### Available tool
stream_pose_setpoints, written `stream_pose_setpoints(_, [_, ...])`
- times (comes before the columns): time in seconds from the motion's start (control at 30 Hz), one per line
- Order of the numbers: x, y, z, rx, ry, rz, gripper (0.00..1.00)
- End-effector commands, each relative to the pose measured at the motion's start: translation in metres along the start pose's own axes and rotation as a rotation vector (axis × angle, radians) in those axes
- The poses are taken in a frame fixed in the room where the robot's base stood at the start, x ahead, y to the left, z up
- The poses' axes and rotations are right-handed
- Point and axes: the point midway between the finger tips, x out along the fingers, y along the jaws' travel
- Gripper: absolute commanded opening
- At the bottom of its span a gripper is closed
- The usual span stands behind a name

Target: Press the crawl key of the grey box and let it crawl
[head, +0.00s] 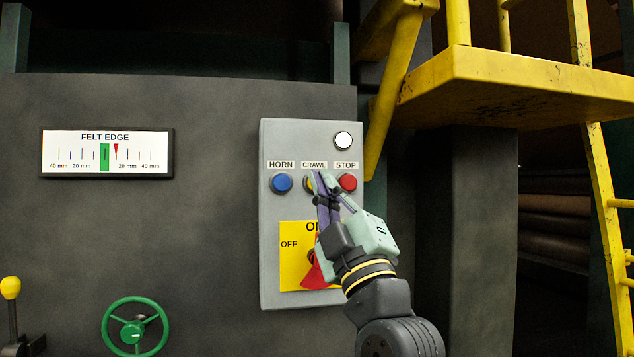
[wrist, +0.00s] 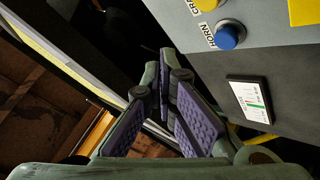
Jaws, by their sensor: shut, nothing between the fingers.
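The grey box (head: 279,210) is on the dark machine wall. Its yellow crawl key (head: 308,184), under the CRAWL label, is partly hidden behind my fingers. It also shows at the top edge of the wrist view (wrist: 207,4). The blue horn key (head: 282,183) is to its left and the red stop key (head: 347,182) to its right. My gripper (head: 320,178) is shut and empty, its tips overlapping the crawl key in the head view. In the wrist view my fingertips (wrist: 167,62) appear apart from the key; I cannot tell the exact gap.
A white round lamp or key (head: 343,141) is above STOP. A red rotary switch (head: 315,272) on a yellow plate is below, partly behind my gripper. The FELT EDGE gauge (head: 106,152) and green handwheel (head: 135,326) are left. A yellow platform (head: 520,85) juts out right.

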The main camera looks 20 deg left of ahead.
Motion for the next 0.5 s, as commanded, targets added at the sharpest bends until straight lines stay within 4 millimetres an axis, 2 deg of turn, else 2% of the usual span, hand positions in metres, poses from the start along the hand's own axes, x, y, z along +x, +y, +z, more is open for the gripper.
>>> stream_pose_setpoints(0.2, [0.024,-0.017,0.015,0.005,0.001,-0.002,0.0])
stream_pose_setpoints(0.5, [0.042,-0.03,0.031,0.0,0.0,0.0,0.0])
